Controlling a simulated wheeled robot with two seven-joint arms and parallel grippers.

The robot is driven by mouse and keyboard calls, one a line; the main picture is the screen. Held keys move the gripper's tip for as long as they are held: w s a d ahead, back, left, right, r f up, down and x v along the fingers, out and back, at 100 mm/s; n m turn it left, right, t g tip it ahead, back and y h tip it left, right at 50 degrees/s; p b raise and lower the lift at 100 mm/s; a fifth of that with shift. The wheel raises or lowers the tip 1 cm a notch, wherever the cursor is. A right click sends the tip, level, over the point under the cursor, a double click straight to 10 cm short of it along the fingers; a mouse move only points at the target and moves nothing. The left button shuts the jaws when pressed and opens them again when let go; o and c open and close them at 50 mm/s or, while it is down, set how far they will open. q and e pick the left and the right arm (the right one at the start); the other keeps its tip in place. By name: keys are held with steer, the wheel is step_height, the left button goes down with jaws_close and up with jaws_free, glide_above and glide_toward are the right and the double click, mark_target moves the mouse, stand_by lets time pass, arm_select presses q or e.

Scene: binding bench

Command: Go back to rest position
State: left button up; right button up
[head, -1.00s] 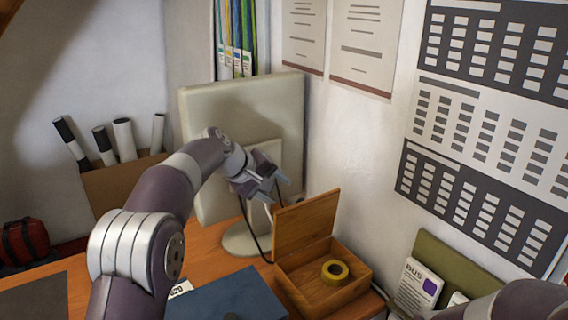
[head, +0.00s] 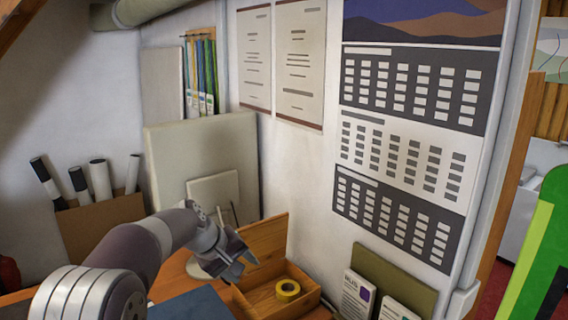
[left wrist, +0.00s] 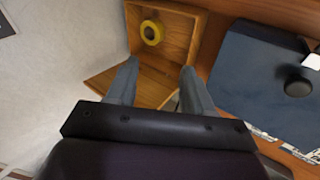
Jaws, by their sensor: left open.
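My left arm comes in from the left in the head view. My left gripper (head: 238,262) is open and empty, in the air in front of the open lid of a wooden box. In the left wrist view, the two fingers (left wrist: 155,85) stand apart with nothing between them, and the wooden box (left wrist: 193,37) lies beyond them. The box also shows in the head view (head: 307,298), with a roll of yellow tape (head: 287,289) inside it. My right gripper is not in view.
A dark blue case (left wrist: 250,75) lies beside the box on the desk. A card holder (head: 395,270) stands right of the box against the wall. A green panel (head: 540,240) is at far right.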

arm_select(q)
steer(key=s+a+f+m+g+y, duration=0.1)
steer(key=s+f, duration=0.3)
steer(key=s, duration=0.6)
steer(key=s+a+f+m+g+y, duration=0.1)
steer(key=s+a+f+m+y, duration=0.1)
steer(key=s, duration=0.8)
steer(key=s+a+f+m+g+y, duration=0.1)
steer(key=s+a+f+m, duration=0.2)
steer(key=s+a+f, duration=0.2)
steer(key=s+f, duration=0.3)
steer(key=s, duration=0.2)
steer(key=shift+s+a+g+y, duration=0.15)
steer(key=shift+g+y, duration=0.25)
